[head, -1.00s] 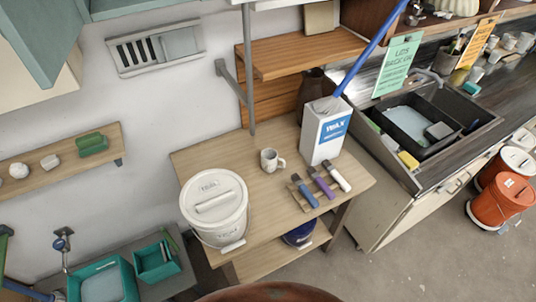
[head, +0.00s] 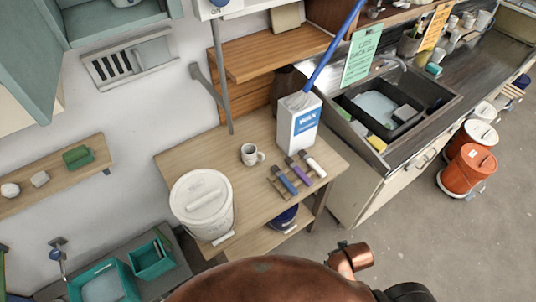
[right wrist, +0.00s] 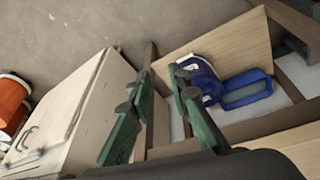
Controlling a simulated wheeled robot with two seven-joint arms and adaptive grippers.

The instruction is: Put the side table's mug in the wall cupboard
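The speckled white mug (head: 249,154) stands upright on the wooden side table (head: 178,160), between a lidded white bucket and a white box. The teal wall cupboard (head: 84,26) is at the upper left, its door (head: 22,55) swung open; part of a pale item shows inside at the top edge. My right gripper (right wrist: 155,100) shows in the right wrist view, its two green-padded fingers apart and nothing between them. It is outside the head view. My left gripper is in neither view.
The lidded bucket (head: 201,203), white box (head: 299,123) with a blue-handled tool, and several handled tools (head: 297,172) crowd the table. A metal post (head: 221,85) and shelf (head: 275,52) rise behind. A blue bucket (right wrist: 200,80) stands low down.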

